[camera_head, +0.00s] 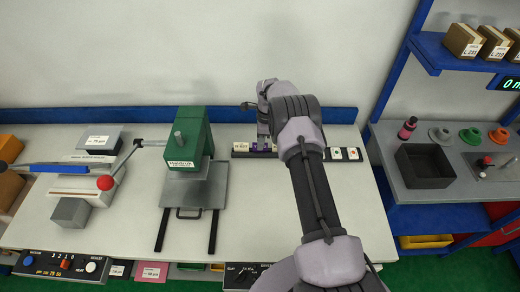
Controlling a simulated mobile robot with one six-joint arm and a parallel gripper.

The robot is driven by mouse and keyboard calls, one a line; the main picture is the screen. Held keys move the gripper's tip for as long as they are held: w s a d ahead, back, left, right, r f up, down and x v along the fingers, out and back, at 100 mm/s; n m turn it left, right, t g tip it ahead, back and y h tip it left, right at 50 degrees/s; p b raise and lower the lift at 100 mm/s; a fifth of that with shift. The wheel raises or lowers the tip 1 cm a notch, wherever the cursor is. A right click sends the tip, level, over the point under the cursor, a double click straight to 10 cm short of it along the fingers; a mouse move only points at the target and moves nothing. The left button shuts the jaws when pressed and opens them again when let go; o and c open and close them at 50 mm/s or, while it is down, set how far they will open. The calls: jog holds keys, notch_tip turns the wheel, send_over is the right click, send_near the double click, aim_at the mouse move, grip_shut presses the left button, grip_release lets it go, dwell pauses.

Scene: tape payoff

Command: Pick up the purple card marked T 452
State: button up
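A purple card (254,148) stands in a dark rack (326,155) near the back edge of the bench. Its marking is too small to read. My gripper (264,142) is right at the purple card, pointing down, and partly covers it. I cannot tell whether the fingers touch the card or are apart from it, nor whether they are open or shut. A pale card (241,148) stands just left of the purple one. My arm hides the middle of the rack.
Two white cards, one (337,154) beside another (353,154), stand at the rack's right end. A green press (186,140) is left of the rack. A blue rail (340,115) runs behind it. A black bin (424,166) stands on the right-hand bench.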

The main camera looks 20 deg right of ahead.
grip_shut()
dwell(1.4)
